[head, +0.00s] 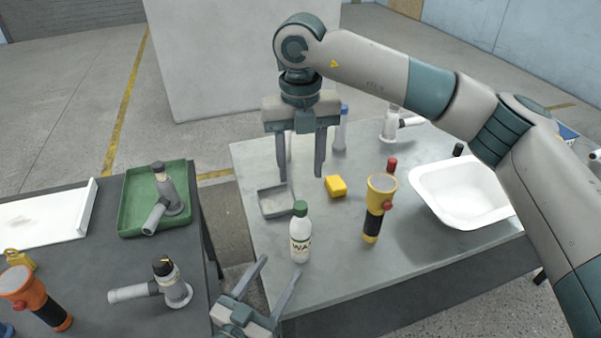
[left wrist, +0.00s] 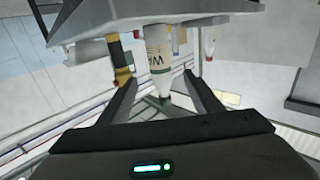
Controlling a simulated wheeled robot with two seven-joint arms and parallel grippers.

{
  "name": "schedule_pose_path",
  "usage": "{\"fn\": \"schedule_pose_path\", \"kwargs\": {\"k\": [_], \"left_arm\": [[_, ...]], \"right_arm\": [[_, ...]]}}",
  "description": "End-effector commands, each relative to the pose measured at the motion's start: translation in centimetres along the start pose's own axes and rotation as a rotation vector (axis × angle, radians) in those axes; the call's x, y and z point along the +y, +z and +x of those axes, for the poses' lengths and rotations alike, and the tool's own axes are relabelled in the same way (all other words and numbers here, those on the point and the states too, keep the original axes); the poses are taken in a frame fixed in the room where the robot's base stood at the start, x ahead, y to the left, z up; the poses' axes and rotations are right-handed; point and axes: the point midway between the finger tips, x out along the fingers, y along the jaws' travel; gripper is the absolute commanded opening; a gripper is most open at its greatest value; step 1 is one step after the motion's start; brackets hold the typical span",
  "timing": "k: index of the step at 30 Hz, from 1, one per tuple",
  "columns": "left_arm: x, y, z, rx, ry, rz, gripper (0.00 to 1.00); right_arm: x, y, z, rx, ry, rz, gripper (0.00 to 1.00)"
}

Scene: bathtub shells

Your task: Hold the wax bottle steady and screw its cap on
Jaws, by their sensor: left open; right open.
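The white wax bottle (head: 300,245) stands upright near the front edge of the grey table, with its green cap (head: 300,208) sitting on top. How tightly the cap sits cannot be seen. In the left wrist view the bottle (left wrist: 158,52) appears upside down beyond and between the fingers. My left gripper (head: 280,266) is open and empty, just in front of the bottle and low, with its fingers pointing toward it. My right gripper (head: 301,176) is open and empty, pointing down behind the bottle, above the area by the small grey tray.
The small grey tray (head: 279,211) looks empty. A yellow block (head: 336,187), a yellow-black flashlight (head: 375,215) and a white basin (head: 425,199) stand to the right. A blue-capped bottle (head: 341,135) is behind. A dark side table with a green tray (head: 127,214) is at left.

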Motion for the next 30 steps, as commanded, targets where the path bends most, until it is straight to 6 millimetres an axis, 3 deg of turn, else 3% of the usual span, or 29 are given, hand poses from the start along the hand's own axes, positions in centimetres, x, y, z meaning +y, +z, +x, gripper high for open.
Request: {"fn": "schedule_pose_path", "kwargs": {"k": [3,10,30], "left_arm": [[0.0,0.3,-2.3,-0.001,0.0,0.0,0.59],[0.0,0.1,-4.9,-0.001,0.0,0.0,0.59],[0.0,0.0,-5.4,0.0,0.0,-0.001,0.59]], "right_arm": [[0.0,0.0,0.7,0.0,0.0,0.0,0.45],[0.0,0.0,1.1,0.0,0.0,0.0,0.45],[0.0,0.0,1.1,0.0,0.0,0.0,0.45]]}}
